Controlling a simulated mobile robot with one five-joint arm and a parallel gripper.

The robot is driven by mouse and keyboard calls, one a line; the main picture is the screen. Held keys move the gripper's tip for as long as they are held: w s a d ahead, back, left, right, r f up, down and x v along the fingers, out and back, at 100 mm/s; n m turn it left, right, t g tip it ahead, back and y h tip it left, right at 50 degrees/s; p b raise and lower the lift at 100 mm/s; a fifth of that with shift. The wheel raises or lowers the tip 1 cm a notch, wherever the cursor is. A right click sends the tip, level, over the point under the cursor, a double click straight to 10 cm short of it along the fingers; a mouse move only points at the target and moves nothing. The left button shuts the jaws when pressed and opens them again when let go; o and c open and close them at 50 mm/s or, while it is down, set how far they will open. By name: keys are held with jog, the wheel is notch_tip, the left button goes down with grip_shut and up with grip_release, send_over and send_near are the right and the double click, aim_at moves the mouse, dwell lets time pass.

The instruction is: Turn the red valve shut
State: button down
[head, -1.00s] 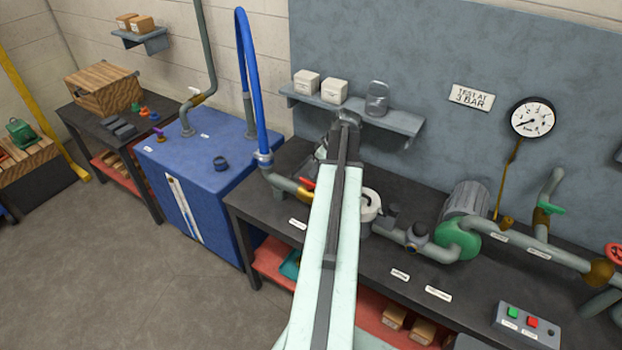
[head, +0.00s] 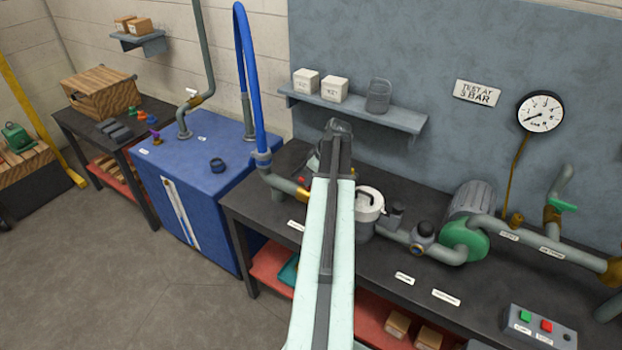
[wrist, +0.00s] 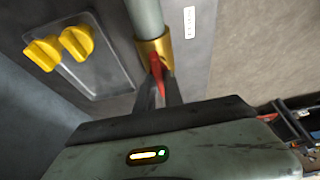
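The red valve handle (wrist: 157,73) shows in the wrist view as a narrow lever beside a brass fitting (wrist: 154,50) on a grey pipe. In the head view a small bit of red handle (head: 302,181) shows above the brass fitting at the left end of the bench piping, just left of my arm. My gripper (wrist: 158,82) has one dark finger on each side of the red lever. Whether the fingers press on it cannot be told. In the head view my arm hides the gripper's fingers and part of the fitting.
Yellow knobs (wrist: 76,42) on a grey plate are near the fingers in the wrist view. A blue tank (head: 195,190) with a blue hose stands left of the bench. A white-lidded pot (head: 369,203) is just right of my arm. The wall shelf (head: 365,112) is behind it.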

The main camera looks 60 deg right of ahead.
jog(key=shift+m, duration=0.3)
jog(key=shift+a+m+h, duration=0.15)
jog(key=shift+m+h, duration=0.45)
jog(key=shift+m, duration=0.6)
jog(key=m+h, duration=0.1)
jog(key=m, duration=0.1)
jog(key=m+g+h, duration=0.1)
jog(key=m, duration=0.2)
jog(key=shift+w+a, duration=0.1)
jog(key=m+g, duration=0.1)
jog(key=m, duration=0.2)
jog(key=m+h, duration=0.1)
jog(key=m, duration=0.1)
jog(key=shift+w+m+g, duration=0.2)
jog(key=shift+m+g, duration=1)
jog(key=shift+m, duration=1.2)
jog(key=c, duration=1.5)
grip_release()
jog(key=shift+o, duration=0.2)
